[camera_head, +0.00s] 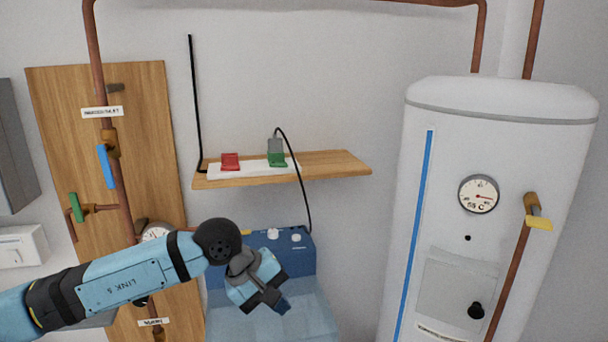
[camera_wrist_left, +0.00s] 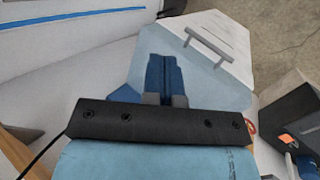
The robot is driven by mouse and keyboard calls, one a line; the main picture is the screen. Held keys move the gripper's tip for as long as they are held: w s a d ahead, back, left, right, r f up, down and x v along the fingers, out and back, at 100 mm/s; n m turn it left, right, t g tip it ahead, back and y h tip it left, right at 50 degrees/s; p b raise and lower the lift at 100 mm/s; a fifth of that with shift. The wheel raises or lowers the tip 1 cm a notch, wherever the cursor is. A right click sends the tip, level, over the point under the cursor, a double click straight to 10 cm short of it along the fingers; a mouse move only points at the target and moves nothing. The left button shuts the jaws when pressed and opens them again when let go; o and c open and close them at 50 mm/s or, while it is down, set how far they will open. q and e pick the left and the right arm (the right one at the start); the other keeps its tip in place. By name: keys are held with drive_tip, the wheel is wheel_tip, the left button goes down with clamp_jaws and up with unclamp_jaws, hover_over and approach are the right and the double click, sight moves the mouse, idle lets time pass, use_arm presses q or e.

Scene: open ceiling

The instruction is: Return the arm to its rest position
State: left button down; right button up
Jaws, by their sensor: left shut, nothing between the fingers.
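My left arm comes in from the lower left in the head view, and its gripper (camera_head: 281,304) hangs in front of a blue machine (camera_head: 298,267). The fingers are shut with nothing between them. I cannot tell how far the fingertips are from that surface. My right gripper is not in view.
A wooden shelf (camera_head: 335,164) on the wall holds a white power strip with a red switch (camera_head: 230,161) and a green plug (camera_head: 277,159). A white tank (camera_head: 500,150) stands at right. A wooden board (camera_head: 150,90) with copper pipes is behind my arm.

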use_arm(q)
drive_tip(key=s+d+r+n+h+p, duration=0.25)
drive_tip(key=s+d+n+h, duration=0.6)
drive_tip(key=n+h, duration=0.7)
drive_tip(key=s+a+f+n+t+y+p, duration=0.15)
drive_tip(key=a+f+n+t+y, duration=0.6)
drive_tip(key=n, duration=1.05)
drive_tip(key=a+f+n+t+y+p, duration=0.2)
drive_tip(key=a+f+n+t+y, duration=0.5)
drive_tip(key=n, duration=1.1)
drive_tip(key=s+a+f+n+g+y, duration=0.2)
drive_tip(key=s+a+f+n, duration=0.2)
drive_tip(key=s+f+n, duration=0.2)
drive_tip(key=s+a+f+n+g+y+p, duration=0.1)
drive_tip(key=s+a+f+n+g+y, duration=0.1)
drive_tip(key=s+a+f+n, duration=0.3)
drive_tip(key=s+f+n+y, duration=0.1)
drive_tip(key=s+f+n, duration=0.1)
drive_tip(key=s+f, duration=0.1)
drive_tip(key=shift+s+f, duration=0.15)
drive_tip(key=shift+s, duration=0.2)
